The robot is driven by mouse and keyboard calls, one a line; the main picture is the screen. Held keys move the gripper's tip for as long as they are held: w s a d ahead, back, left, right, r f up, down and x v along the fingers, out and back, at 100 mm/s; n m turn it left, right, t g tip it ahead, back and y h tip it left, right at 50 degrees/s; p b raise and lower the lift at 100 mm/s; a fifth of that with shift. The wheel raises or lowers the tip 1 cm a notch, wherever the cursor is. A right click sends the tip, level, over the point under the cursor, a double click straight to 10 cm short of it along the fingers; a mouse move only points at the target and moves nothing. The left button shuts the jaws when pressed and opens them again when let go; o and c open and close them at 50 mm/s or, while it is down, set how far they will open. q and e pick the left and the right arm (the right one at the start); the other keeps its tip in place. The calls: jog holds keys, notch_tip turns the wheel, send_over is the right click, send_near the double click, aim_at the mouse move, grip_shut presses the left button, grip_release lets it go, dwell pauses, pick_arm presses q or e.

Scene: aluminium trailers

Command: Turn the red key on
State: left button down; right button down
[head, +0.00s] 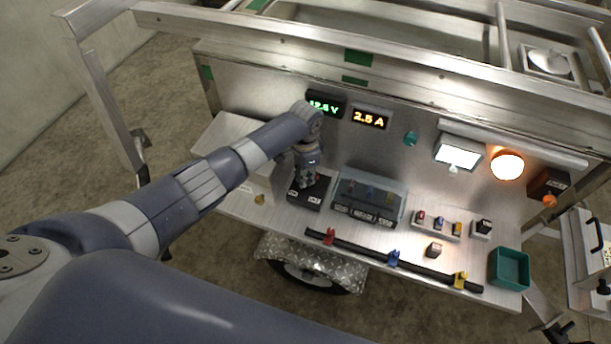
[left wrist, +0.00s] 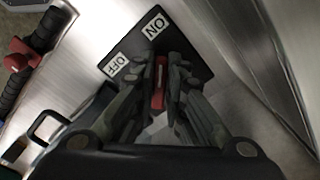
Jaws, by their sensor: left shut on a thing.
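The red key (left wrist: 160,82) stands on a black switch plate (left wrist: 196,52) with a white ON label (left wrist: 155,26) and a white OFF label (left wrist: 117,66). My left gripper (left wrist: 163,88) is shut on the key, one finger on each side of it. In the wrist view the key's visible edge runs up the picture, toward the ON label rather than the OFF label. In the head view my left gripper (head: 308,180) reaches down over the black switch plate (head: 305,195) on the trailer shelf and hides most of the key. My right gripper is not in view.
A grey box with several switches (head: 350,204) stands close to the right of the plate. A black rail (head: 345,243) with coloured clips runs along the front. A green bin (head: 509,268) stands at the right end. Lit displays (head: 370,118) and an orange lamp (head: 507,166) are on the panel.

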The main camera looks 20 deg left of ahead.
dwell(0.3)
pick_arm(q)
jog(key=c, duration=1.6)
grip_release()
jog(key=shift+c, duration=0.2)
notch_tip(320, 180, up, 12)
jog(key=shift+d, duration=0.1)
